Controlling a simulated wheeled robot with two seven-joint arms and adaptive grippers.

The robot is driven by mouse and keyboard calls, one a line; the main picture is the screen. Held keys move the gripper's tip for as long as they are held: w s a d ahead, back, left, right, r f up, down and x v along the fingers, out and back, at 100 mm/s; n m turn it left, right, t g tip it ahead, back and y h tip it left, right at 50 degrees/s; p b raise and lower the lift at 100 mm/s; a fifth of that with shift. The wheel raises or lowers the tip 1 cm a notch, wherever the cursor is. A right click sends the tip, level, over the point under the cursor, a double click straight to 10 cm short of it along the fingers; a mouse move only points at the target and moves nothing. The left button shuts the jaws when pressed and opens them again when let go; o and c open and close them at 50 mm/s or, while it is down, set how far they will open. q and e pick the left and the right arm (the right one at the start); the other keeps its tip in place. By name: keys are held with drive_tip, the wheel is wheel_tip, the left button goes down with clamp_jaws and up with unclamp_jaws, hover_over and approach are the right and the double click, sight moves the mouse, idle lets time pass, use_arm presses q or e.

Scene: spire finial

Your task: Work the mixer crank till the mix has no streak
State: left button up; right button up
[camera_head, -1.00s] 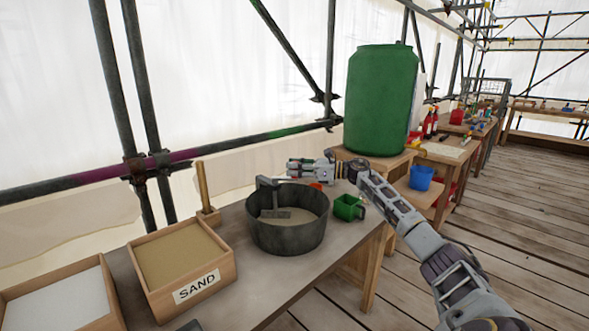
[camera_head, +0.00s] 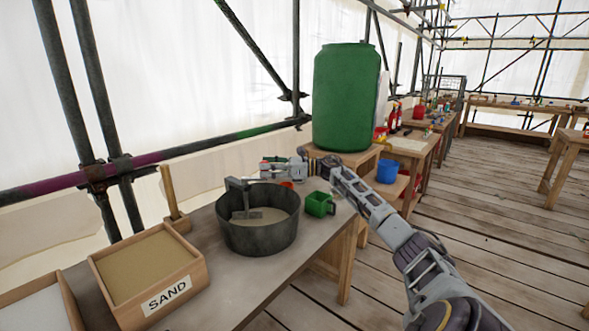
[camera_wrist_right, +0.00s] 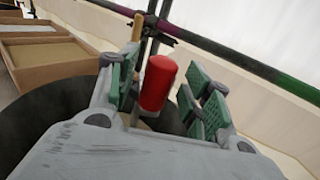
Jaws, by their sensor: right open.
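The mixer is a dark round tub (camera_head: 262,238) on the workbench, with a grey metal crank frame and paddle (camera_head: 240,200) standing in it. A pale mix (camera_head: 268,215) shows inside; I cannot tell whether it has a streak. My right gripper (camera_head: 268,168) is just above the tub's far rim. In the right wrist view the right gripper (camera_wrist_right: 172,88) is open, its green-padded fingers on either side of a red knob (camera_wrist_right: 157,83), the crank's handle. A gap shows between the knob and the right-hand pads. My left gripper is not in view.
A wooden box labelled SAND (camera_head: 150,270) stands left of the tub, a green scoop (camera_head: 320,204) right of it. A green barrel (camera_head: 346,97) stands behind on a wooden stand. A blue bucket (camera_head: 388,171) is further right. Plank floor to the right is clear.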

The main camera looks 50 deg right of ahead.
drive_tip(key=v, duration=1)
drive_tip(key=shift+s+d, duration=0.2)
idle(0.4)
idle(0.8)
use_arm(q)
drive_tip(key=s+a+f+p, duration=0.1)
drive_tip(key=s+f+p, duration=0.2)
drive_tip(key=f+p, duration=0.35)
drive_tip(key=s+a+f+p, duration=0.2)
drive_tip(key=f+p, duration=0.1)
drive_tip(key=p, duration=0.7)
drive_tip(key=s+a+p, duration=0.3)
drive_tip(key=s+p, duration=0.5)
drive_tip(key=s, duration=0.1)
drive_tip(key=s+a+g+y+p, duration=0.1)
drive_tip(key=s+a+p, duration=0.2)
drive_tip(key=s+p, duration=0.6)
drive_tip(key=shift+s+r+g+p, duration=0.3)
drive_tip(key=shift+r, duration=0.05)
use_arm(e)
wheel_tip(320, 180, up, 34)
